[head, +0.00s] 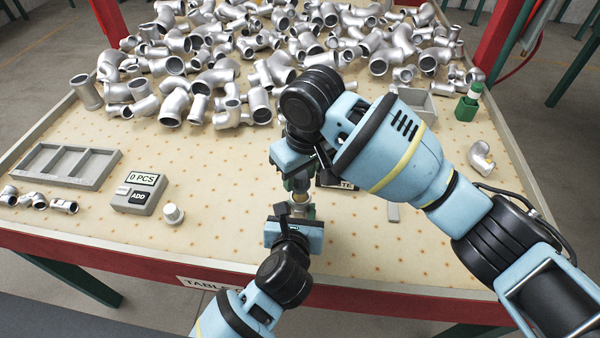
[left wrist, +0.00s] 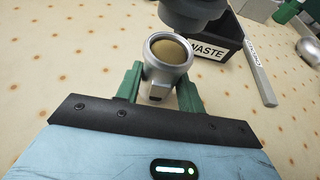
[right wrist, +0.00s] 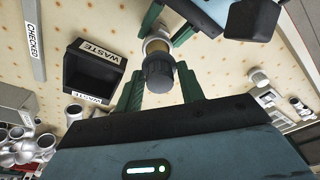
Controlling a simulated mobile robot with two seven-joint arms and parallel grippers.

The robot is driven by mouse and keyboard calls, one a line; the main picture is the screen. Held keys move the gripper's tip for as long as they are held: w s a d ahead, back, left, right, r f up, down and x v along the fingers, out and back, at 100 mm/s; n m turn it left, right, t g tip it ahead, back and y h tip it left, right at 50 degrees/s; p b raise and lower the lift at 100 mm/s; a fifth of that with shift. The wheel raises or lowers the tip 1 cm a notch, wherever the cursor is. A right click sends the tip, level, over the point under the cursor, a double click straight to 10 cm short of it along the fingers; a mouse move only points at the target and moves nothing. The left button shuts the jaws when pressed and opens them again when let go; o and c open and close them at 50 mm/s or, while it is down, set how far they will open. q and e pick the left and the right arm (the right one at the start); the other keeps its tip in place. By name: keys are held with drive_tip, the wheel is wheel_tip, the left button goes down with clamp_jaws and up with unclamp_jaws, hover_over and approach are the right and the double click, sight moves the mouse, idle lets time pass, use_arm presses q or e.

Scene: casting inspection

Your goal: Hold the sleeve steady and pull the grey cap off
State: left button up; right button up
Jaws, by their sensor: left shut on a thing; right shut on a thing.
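The silver sleeve (left wrist: 167,72) stands between the green fingers of my left gripper (left wrist: 160,88), which is shut on it. Its mouth faces up and shows a tan inside. The dark grey cap (right wrist: 157,75) is between the green fingers of my right gripper (right wrist: 160,88), which is shut on it. The cap also shows at the top of the left wrist view (left wrist: 192,12), above the sleeve's mouth and apart from it. In the head view, my left gripper (head: 300,215) is below my right gripper (head: 300,180), with the tan part (head: 302,198) between them.
A dark waste bin (right wrist: 95,72) and a checked strip (right wrist: 34,42) lie nearby. A grey divided tray (head: 65,165), a counter box (head: 140,193) and a white knob-like piece (head: 173,213) are at the left. Many silver castings (head: 260,105) cover the table's back.

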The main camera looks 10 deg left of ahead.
use_arm(q)
drive_tip(key=shift+s+f, duration=0.15)
drive_tip(key=shift+f, duration=0.3)
use_arm(e)
drive_tip(key=shift+r, duration=1.95)
use_arm(q)
drive_tip(key=o, duration=1.1)
drive_tip(key=shift+c, duration=0.2)
drive_tip(key=shift+o, duration=1.2)
drive_tip(key=shift+r, duration=0.1)
drive_tip(key=shift+o, duration=0.3)
drive_tip(key=shift+r, duration=0.15)
drive_tip(key=shift+r, duration=0.1)
drive_tip(key=v, duration=0.7)
drive_tip(key=shift+s, duration=0.1)
